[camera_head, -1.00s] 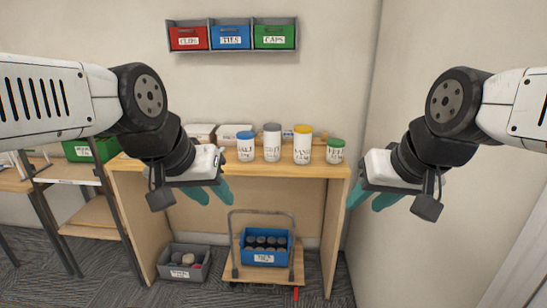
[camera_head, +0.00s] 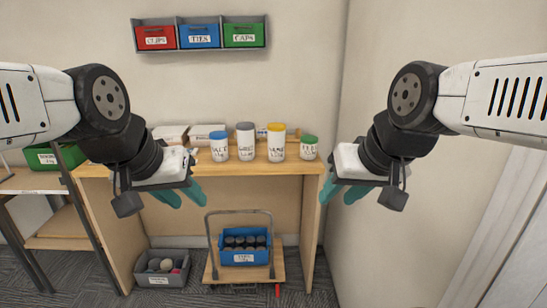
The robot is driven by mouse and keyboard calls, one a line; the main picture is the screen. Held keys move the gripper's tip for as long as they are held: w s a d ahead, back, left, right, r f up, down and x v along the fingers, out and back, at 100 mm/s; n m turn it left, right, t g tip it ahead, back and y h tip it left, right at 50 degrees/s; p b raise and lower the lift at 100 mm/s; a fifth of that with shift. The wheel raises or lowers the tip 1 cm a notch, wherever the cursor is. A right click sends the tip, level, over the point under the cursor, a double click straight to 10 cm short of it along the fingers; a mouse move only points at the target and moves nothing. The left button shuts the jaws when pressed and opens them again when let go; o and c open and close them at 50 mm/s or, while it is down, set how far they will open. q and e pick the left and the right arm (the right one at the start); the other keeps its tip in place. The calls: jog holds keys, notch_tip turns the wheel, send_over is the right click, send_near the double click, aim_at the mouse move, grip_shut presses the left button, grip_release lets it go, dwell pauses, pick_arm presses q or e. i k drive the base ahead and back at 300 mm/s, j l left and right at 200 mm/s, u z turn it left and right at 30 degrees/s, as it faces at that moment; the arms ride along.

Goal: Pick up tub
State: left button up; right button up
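Several white tubs with coloured lids stand in a row on the wooden table (camera_head: 125,171): a blue-lidded tub (camera_head: 219,149), a grey-lidded tub (camera_head: 246,143), a yellow-lidded tub (camera_head: 276,145) and a shorter green-lidded tub (camera_head: 309,149). Which one the task means, I cannot tell. My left gripper (camera_head: 184,194) is in front of and left of the tubs, with teal fingers apart and nothing between them. My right gripper (camera_head: 340,191) is right of the green-lidded tub, fingers apart and empty. Neither touches a tub.
Red (camera_head: 156,37), blue (camera_head: 200,35) and green (camera_head: 244,34) bins hang on the wall rack. White boxes (camera_head: 206,130) lie behind the tubs. Below stand a trolley (camera_head: 265,268) with a blue crate (camera_head: 245,258) and a grey bin (camera_head: 161,281). A wall (camera_head: 440,220) closes the right side.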

aim_at(276, 131)
jog(key=j+u, duration=0.6)
jog(key=u, duration=0.15)
jog(key=i+j+u, duration=0.15)
jog(key=u, duration=0.25)
jog(key=i+j+u, duration=0.15)
jog(key=j+u, duration=0.2)
